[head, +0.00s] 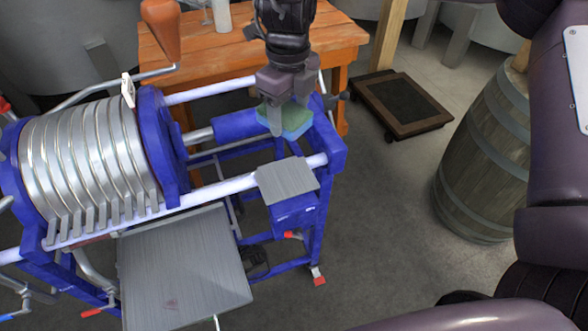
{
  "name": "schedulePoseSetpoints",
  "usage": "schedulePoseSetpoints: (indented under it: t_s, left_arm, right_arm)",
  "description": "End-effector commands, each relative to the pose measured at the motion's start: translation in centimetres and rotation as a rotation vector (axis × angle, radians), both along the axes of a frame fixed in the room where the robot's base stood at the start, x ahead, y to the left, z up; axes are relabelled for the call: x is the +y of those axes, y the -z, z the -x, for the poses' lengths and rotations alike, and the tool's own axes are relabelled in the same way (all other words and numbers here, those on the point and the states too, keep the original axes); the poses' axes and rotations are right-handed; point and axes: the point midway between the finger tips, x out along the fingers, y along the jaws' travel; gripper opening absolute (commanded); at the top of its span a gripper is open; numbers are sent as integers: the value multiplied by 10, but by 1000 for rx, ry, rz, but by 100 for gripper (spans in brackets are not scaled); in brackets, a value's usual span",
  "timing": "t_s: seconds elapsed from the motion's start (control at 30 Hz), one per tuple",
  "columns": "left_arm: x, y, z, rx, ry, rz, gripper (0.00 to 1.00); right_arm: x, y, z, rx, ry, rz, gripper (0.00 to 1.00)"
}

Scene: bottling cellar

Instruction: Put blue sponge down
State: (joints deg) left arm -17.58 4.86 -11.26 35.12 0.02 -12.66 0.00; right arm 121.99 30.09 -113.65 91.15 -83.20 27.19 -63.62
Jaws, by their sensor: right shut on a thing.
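The blue sponge (297,121), with a greenish side, is between the fingers of my right gripper (287,106). The gripper points downward and is shut on the sponge, over the right end of the blue press frame (335,150). From this angle I cannot tell whether the sponge touches the frame below. The fingers hide part of the sponge. My left gripper is not in view.
A small grey plate (287,180) sits on the frame's near side. A large grey tray (185,265) with a pinkish stain is nearer. Metal filter plates (90,165) fill the left. A wooden table (205,62) stands behind; a barrel (485,155) and dolly (400,103) are right.

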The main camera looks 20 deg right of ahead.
Motion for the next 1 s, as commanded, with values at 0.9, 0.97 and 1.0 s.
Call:
schedulePoseSetpoints:
  t_s: [0.9,0.97,1.0]
  left_arm:
    - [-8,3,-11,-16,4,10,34]
    - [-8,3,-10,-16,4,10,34]
    - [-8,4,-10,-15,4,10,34]
  right_arm:
    - [3,152,-4,2,106,-1,37]
    - [2,156,-4,1,107,0,37]
    - [2,161,-3,3,107,0,37]
